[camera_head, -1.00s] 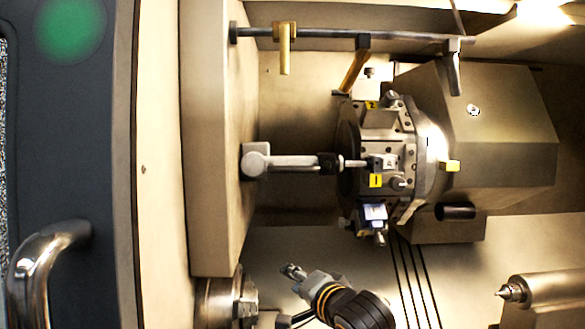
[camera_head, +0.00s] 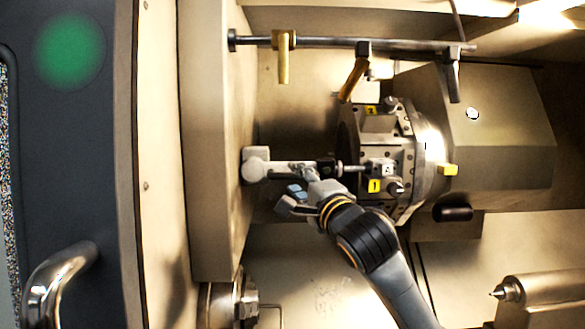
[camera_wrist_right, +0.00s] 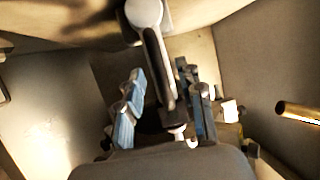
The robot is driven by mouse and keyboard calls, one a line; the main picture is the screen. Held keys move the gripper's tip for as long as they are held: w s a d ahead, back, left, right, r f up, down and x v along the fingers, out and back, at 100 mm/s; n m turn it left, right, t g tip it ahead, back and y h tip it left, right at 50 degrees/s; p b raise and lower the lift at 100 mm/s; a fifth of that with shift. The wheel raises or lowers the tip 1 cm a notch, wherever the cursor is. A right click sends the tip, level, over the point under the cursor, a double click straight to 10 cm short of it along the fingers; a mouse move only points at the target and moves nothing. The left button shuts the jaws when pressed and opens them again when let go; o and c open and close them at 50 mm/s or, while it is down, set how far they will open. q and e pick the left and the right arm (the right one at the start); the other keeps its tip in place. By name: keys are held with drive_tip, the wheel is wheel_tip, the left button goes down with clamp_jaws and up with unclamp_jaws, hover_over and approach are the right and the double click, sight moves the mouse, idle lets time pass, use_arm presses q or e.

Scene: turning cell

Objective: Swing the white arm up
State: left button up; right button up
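The white arm (camera_head: 280,169) runs level from a round pivot on the left wall toward the turret, with a dark block and thin probe at its free end. In the right wrist view the white arm (camera_wrist_right: 150,38) runs from its pivot down between my fingers. My right gripper (camera_head: 298,188) is just below the arm's middle in the head view, partly overlapping it. In the wrist view my right gripper (camera_wrist_right: 164,85) is open, its blue-grey fingers on either side of the arm, with gaps visible. Whether any finger touches it, I cannot tell. My left gripper is not in view.
The tool turret (camera_head: 385,150) with yellow number tags stands right of the probe. A horizontal rod (camera_head: 350,42) with nozzles crosses above. The chuck (camera_head: 228,303) is at the lower left, the tailstock (camera_head: 535,298) at the lower right. A door handle (camera_head: 45,285) is at far left.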

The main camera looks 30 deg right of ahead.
sight(288, 171)
drive_tip(key=shift+p+x, duration=0.35)
drive_tip(key=shift+x, duration=1.1)
drive_tip(key=shift+c, duration=0.4)
clamp_jaws()
